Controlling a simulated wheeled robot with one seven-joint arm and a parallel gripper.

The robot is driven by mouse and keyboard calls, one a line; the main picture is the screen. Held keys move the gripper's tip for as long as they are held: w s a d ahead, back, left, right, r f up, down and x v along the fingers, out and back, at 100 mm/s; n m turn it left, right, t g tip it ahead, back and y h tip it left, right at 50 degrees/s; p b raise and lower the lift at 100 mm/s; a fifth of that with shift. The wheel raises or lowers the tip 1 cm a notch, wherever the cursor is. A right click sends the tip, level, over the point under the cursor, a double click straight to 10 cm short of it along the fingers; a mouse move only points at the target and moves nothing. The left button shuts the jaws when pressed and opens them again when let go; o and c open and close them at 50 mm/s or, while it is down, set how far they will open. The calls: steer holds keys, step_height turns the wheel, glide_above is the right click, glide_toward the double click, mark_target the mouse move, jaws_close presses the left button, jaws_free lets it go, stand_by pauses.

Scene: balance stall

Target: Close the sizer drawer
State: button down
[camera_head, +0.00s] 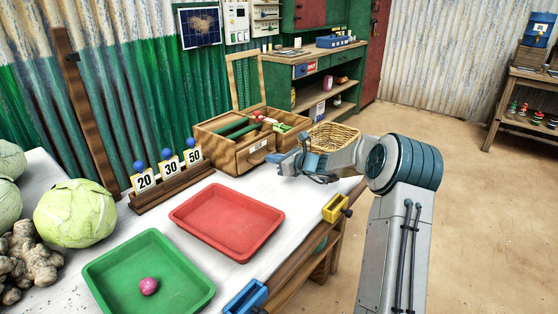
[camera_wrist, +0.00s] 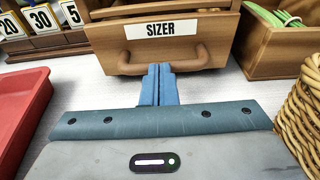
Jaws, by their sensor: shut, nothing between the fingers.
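The sizer drawer (camera_wrist: 203,37) is a wooden drawer front with a curved wooden handle and a white SIZER label. In the head view the drawer (camera_head: 255,152) faces the front of a wooden box (camera_head: 205,140) on the table. In the wrist view the drawer front stands forward of the box body, with a gap showing above it. My gripper (camera_wrist: 159,70) is shut and empty, its blue fingertips at the middle of the handle. I cannot tell whether they touch it. In the head view my gripper (camera_head: 282,160) is just right of the drawer front.
A red tray (camera_head: 205,222) and a green tray (camera_head: 120,272) lie in front on the white table. A wicker basket (camera_head: 335,135) stands close on the right. Number cards (camera_head: 170,170) stand left of the box. A cabbage (camera_head: 75,215) sits at far left.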

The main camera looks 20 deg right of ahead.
steer(key=shift+a+r, duration=0.2)
steer(key=shift+a, duration=0.15)
steer(key=shift+d, duration=0.1)
steer(key=shift+s+d, duration=0.15)
steer(key=p+v, duration=0.2)
steer(key=v, duration=1.2)
steer(key=shift+d+f, duration=0.1)
steer(key=shift+f, duration=0.1)
steer(key=s+a+r+n+g+h+p, duration=0.1)
steer(key=s+a+r+n+g+p, duration=0.35)
steer(key=s+a+n, duration=0.3)
steer(key=s+a+r+n+g+h+p, duration=0.1)
steer(key=s+a+r+n+g+p, duration=0.25)
steer(key=s+a+r+n, duration=0.3)
steer(key=s+r+n+h+p, duration=0.3)
steer(key=s+n, duration=0.4)
steer(key=s, duration=0.4)
steer(key=s+r+n+g+h+p, duration=0.1)
steer(key=s+r+n+h+p, duration=0.3)
steer(key=s, duration=0.7)
step_height(320, 180, up, 2)
steer(key=n+p, duration=0.3)
steer(key=p, duration=0.1)
steer(key=shift+d+h, duration=0.2)
steer(key=shift+h, duration=0.1)
